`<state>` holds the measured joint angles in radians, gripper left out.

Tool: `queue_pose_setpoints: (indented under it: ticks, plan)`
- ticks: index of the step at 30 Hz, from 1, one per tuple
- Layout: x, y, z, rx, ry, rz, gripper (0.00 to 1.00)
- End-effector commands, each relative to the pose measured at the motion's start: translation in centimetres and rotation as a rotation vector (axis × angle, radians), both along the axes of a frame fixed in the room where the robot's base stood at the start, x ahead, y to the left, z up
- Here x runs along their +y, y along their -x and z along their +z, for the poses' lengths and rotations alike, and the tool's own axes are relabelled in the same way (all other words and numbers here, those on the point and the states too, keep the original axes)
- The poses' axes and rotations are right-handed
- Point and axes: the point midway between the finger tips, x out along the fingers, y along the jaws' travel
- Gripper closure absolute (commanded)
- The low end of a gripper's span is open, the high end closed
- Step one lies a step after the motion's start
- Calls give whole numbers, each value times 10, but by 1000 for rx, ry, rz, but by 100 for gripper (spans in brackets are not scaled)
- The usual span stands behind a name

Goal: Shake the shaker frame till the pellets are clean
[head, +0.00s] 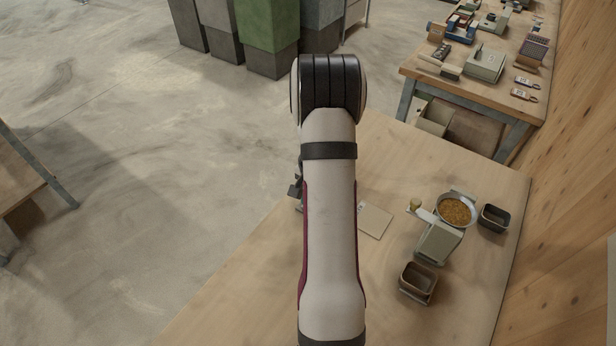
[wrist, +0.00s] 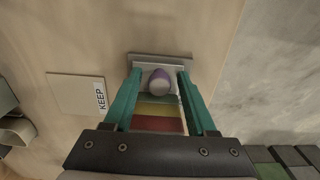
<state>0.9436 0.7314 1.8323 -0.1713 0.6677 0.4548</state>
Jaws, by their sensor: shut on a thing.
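In the wrist view my gripper (wrist: 159,74) has two teal fingers reaching down on either side of a rounded purple-grey knob (wrist: 159,83). It is shut on this knob. The knob stands on a pale plate, with olive-yellow and red bands (wrist: 158,124) showing between the fingers. I cannot tell whether this is the shaker frame. In the head view my arm hides the knob and most of the gripper. A round pan of orange-brown pellets (head: 457,210) sits on a grey-beige machine (head: 438,243) at the right. Whether the pellets are clean cannot be told.
A card (head: 375,220) lies on the bench; it reads KEEP in the wrist view (wrist: 76,94). Dark open bins stand beside the machine (head: 494,218) and in front of it (head: 418,283). A wooden wall (head: 560,230) borders the bench. The bench's front left is clear.

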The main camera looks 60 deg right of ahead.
Motion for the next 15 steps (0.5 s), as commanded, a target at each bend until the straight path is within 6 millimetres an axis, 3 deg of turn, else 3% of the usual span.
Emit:
queue_pose_setpoints:
  ticks: [7,8,15]
  plan:
    - [-5,2,-4,7,-10,0,74]
    - [-5,2,-4,7,-10,0,38]
    - [-6,2,4,6,-9,0,35]
